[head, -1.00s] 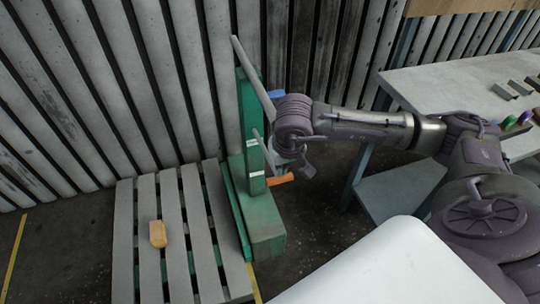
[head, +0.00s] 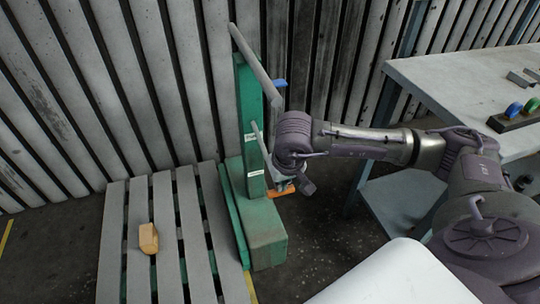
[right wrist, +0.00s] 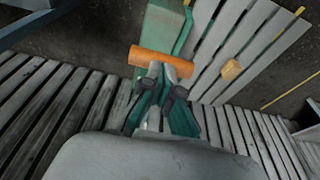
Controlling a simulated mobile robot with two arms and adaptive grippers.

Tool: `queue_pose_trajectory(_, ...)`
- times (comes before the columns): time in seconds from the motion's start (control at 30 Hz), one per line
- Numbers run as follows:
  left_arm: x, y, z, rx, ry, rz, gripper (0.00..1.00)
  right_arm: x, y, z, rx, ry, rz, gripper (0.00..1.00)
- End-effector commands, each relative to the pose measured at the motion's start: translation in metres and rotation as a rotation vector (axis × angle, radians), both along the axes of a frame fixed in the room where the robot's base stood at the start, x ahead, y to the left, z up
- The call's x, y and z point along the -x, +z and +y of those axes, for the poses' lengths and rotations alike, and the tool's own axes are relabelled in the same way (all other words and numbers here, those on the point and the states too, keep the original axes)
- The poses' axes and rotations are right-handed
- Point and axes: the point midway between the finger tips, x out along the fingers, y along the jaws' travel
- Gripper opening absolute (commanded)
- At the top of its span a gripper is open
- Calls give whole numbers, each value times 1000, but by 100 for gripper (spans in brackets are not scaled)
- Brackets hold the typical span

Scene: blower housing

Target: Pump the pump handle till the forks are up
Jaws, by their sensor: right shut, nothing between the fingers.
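The green stacker (head: 265,231) stands by the slatted wall with an upright mast. Its orange pump handle (head: 278,191) sticks out low on the mast's right side; it also shows across the right wrist view (right wrist: 160,62). My right gripper (head: 284,183) is shut and empty, close above the orange handle in the head view. In the right wrist view its fingertips (right wrist: 163,76) are right at the handle's middle; I cannot tell whether they touch it. Green fork parts show between the slats of the pallet (head: 190,240), mostly hidden. My left gripper is not in view.
A yellow-orange block (head: 148,238) lies on the pallet. A grey bar (head: 255,62) slants along the mast, with a blue part (head: 280,83) beside it. A grey workbench (head: 440,75) stands at the right. Dark floor lies between stacker and bench.

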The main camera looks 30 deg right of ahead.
Motion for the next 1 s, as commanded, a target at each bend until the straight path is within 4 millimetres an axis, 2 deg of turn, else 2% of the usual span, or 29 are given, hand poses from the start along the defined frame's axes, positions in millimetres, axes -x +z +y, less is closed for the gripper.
queue_pose_trajectory(0.1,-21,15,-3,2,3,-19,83,0,-12,0,0,0,2,0)
queue_pose_trajectory(0.33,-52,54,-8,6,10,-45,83,1,-28,0,0,0,2,0)
queue_pose_trajectory(0.47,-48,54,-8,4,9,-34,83,0,-20,0,1,0,1,0)
queue_pose_trajectory(0.57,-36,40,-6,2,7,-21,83,0,-7,-1,2,0,0,0)
queue_pose_trajectory(0.77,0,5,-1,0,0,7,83,0,21,0,0,-1,-1,0)
queue_pose_trajectory(1.0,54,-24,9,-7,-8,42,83,0,53,0,0,0,-1,0)
